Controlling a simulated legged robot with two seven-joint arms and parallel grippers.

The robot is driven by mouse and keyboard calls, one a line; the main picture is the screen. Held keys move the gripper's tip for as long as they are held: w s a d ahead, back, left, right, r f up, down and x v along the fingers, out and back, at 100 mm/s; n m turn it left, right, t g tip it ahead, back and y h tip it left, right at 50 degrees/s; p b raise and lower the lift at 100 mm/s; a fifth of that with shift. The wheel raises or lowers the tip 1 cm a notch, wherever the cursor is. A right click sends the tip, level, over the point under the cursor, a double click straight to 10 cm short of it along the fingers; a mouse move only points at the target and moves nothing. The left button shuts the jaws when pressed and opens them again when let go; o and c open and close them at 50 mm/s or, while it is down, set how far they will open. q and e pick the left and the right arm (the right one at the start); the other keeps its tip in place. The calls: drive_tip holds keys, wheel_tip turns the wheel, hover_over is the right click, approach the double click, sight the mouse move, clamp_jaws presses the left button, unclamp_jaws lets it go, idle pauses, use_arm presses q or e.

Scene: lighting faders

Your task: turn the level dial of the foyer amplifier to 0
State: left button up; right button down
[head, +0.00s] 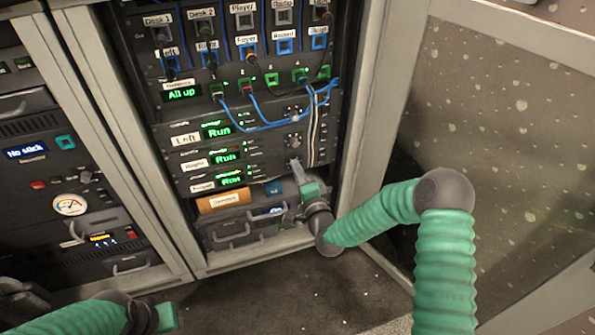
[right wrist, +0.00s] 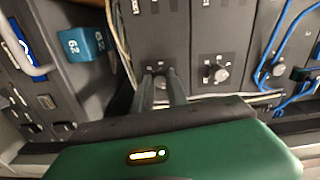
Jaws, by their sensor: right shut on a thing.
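The foyer amplifier (head: 203,187) is the lowest of three stacked amplifier rows in the middle rack, with a small blurred label and a green "Run" display (head: 232,180). My right gripper (head: 295,167) reaches its right end and hides its level dial in the head view. In the right wrist view the two fingers of my right gripper (right wrist: 160,88) are closed around the small dial (right wrist: 160,75), which is mostly hidden; its pointer cannot be read. My left gripper (head: 167,316) is low at the left, its fingers not distinguishable.
The similar dial (head: 293,142) of the row above also shows in the right wrist view (right wrist: 216,74). Blue cables (head: 262,122) and pale cables (head: 313,120) hang nearby. An orange box (head: 223,200) sits below. An open door (head: 480,120) stands at right.

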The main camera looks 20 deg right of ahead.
drive_tip(key=shift+s+f+n+p, duration=0.15)
drive_tip(key=shift+n+p, duration=3.3)
drive_tip(key=shift+n, duration=5.2)
drive_tip(key=shift+s+f+n+p, duration=0.15)
drive_tip(key=shift+n+p, duration=3.3)
drive_tip(key=shift+n, duration=5.2)
drive_tip(key=shift+w, duration=0.1)
drive_tip(key=c, duration=1.4)
unclamp_jaws()
drive_tip(key=shift+o, duration=0.5)
drive_tip(key=shift+w+r, duration=0.1)
